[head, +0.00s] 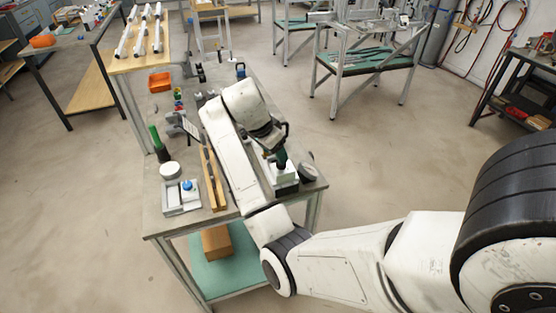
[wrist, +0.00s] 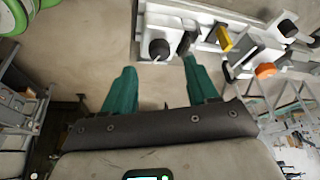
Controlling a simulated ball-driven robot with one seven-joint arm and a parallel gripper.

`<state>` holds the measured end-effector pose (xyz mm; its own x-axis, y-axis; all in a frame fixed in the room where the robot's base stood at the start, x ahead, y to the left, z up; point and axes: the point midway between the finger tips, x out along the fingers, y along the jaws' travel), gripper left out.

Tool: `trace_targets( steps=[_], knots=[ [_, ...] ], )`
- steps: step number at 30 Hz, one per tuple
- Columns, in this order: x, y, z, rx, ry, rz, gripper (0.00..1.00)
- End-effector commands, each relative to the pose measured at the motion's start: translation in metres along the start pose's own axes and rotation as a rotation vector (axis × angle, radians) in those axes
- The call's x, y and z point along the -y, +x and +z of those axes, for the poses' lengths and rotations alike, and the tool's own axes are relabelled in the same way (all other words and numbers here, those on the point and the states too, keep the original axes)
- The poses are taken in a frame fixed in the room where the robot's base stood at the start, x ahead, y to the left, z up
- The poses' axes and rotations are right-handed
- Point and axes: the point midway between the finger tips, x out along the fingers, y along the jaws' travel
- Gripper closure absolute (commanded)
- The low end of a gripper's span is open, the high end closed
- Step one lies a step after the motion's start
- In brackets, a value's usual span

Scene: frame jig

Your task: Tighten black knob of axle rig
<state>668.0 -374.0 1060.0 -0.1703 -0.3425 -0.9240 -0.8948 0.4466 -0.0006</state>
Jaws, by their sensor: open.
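My gripper (wrist: 160,66) is open, its two green fingers spread apart with nothing between them. In the wrist view a round black knob (wrist: 158,48) sits on a pale rig (wrist: 168,18), just beyond the fingertips and between their lines. The fingers look apart from the knob. In the head view my gripper (head: 281,158) hangs over a white and black fixture (head: 285,178) near the front right of the bench. My arm and gripper hide part of that area, and I cannot make out the knob there.
The wrist view also shows a yellow piece (wrist: 224,38), an orange piece (wrist: 265,71) and another dark knob (wrist: 287,28). On the bench (head: 230,208), a wooden bar (head: 213,180), a white fixture with a blue knob (head: 182,195) and a round dark-rimmed dish (head: 308,173) stand near my arm.

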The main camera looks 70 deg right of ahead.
Motion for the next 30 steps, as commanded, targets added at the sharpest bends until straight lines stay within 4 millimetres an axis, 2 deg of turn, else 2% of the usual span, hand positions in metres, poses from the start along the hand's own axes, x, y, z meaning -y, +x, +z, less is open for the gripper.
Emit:
trace_targets(
  steps=[1, 3, 9, 15, 30],
  knots=[
    [0.002, -0.016, 0.0, 0.001, -0.001, -0.005, 0.42],
    [0.002, -0.031, 0.0, 0.002, -0.002, -0.004, 0.42],
    [0.001, -0.047, 0.001, 0.0, -0.001, -0.003, 0.42],
    [0.0, -0.053, 0.001, 0.001, -0.001, 0.0, 0.42],
    [0.0, -0.054, 0.0, 0.0, -0.001, 0.001, 0.42]
  ],
)
